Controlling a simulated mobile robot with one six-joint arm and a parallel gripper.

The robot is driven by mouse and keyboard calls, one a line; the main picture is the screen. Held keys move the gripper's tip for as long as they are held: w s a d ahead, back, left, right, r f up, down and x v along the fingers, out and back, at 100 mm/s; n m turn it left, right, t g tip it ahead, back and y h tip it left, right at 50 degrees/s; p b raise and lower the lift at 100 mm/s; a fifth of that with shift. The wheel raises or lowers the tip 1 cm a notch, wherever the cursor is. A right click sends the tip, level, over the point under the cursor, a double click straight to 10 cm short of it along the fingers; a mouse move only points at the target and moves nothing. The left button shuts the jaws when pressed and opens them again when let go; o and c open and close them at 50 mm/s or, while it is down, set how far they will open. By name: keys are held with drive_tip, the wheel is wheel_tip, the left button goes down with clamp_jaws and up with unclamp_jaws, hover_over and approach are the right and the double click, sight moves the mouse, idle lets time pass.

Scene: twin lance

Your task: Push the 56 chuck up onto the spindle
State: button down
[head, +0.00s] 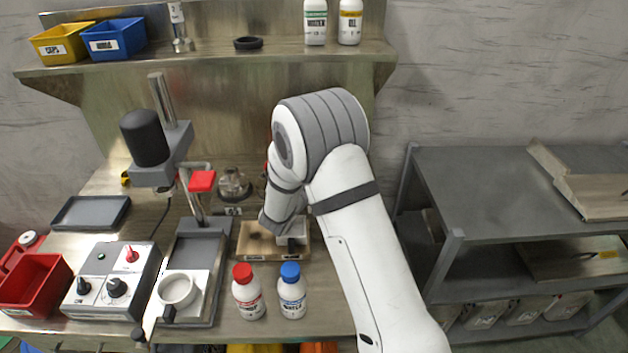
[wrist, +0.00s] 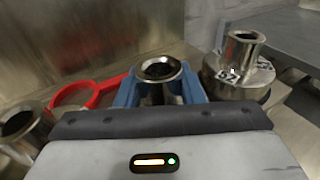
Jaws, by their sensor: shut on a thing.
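In the wrist view, a steel part with a flared rim and open bore (wrist: 160,71) sits between the blue jaws of my gripper (wrist: 158,92). The jaws are shut on it; no number shows on it, so I cannot tell whether it is the 56 chuck. A stepped steel chuck (wrist: 238,72) with a marking resembling 62 stands apart to the right. In the head view, my arm hides the jaws and the held part above the wooden tray (head: 262,257). The drill press head (head: 150,139) is at left; I cannot make out its spindle clearly.
A red ring (wrist: 70,97) and another steel part (wrist: 18,124) lie left of my jaws. A red-capped bottle (head: 248,298) and a blue-capped bottle (head: 292,297) stand in front of the tray. A control box (head: 112,284) and white cup (head: 177,290) are at left.

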drive_tip(key=shift+r, duration=0.15)
drive_tip(key=shift+r+p, duration=0.4)
drive_tip(key=shift+r, duration=1.05)
